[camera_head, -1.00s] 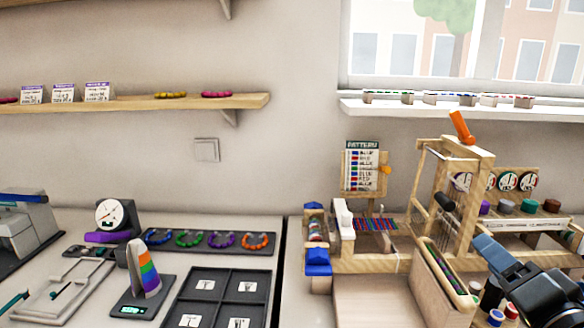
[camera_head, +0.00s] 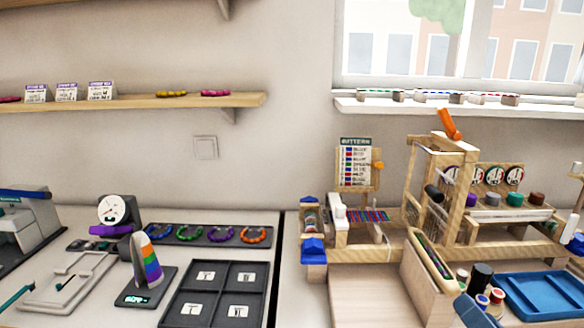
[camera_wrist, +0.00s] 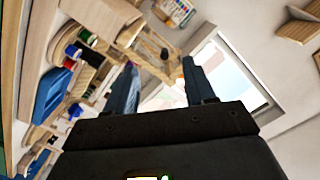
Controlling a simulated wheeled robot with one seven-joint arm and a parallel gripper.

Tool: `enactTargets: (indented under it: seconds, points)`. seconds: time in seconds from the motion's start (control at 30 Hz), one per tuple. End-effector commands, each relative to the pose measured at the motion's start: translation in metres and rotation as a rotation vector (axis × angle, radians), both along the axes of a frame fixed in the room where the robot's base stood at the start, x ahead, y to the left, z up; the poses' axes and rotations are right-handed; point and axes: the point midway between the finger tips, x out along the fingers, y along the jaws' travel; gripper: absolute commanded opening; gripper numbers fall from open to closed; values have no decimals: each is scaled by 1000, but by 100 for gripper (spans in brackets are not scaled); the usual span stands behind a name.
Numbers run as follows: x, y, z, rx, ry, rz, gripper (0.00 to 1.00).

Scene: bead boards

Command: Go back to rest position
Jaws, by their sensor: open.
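My gripper (camera_wrist: 159,68) is open in the wrist view, with its two blue fingers apart and nothing held between them. Beyond the fingers lie the tilted wall, the window and part of the wooden loom. In the head view, a blue piece at the bottom right edge seems to be a fingertip, mostly cut off by the frame. The wooden bead loom (camera_head: 440,185) stands on the right table and is clear of my gripper.
A blue tray (camera_head: 543,296) and several spools (camera_head: 482,275) sit at the lower right. A pattern card (camera_head: 355,160) stands behind the loom. On the left table are a black sorting tray (camera_head: 262,290), a bracelet tray (camera_head: 268,240), a scale (camera_head: 130,300) and a dial gauge (camera_head: 112,212).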

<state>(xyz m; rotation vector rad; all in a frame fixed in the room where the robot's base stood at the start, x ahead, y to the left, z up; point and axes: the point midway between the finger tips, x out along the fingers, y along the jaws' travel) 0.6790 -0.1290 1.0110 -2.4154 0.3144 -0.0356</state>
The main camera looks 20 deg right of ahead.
Motion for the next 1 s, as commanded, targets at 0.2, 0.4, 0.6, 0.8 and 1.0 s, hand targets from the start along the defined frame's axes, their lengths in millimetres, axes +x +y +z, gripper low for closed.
enactTargets:
  seconds: [0.2,0.4,0.6,0.8,1.0]
  points:
    - [-52,41,-40,-117,95,34,54]
    - [-116,77,-64,-277,180,99,54]
    - [-182,106,-71,-450,247,194,54]
    - [-234,123,-65,-597,280,292,54]
    - [-255,129,-60,-666,287,340,54]
